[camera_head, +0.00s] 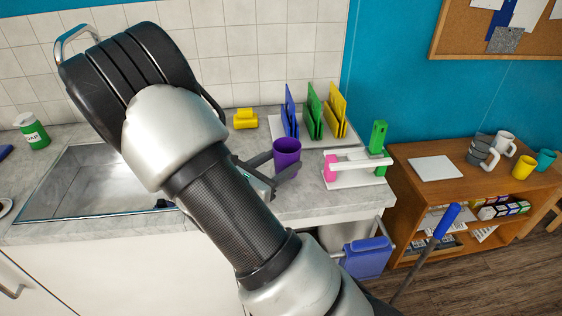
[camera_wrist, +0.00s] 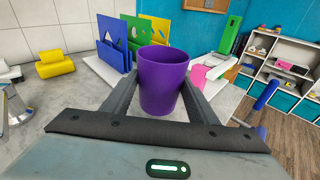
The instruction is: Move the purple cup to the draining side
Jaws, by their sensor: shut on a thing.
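The purple cup (camera_head: 286,154) is upright between the fingers of my gripper (camera_head: 274,166), above the counter to the right of the sink (camera_head: 95,180). In the wrist view the cup (camera_wrist: 161,80) sits between the two dark fingers of my gripper (camera_wrist: 160,98), one on each side, and the gripper is shut on it. Whether its base touches the counter cannot be told. A rack holding blue, green and yellow boards (camera_head: 313,112) stands behind the cup. The sink's right part is hidden by my arm.
A yellow object (camera_head: 245,118) lies by the back wall. A white rack with pink and green items (camera_head: 356,168) stands right of the cup. A green-labelled soap bottle (camera_head: 33,131) is at the far left. Several mugs (camera_head: 482,152) stand on the wooden shelf.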

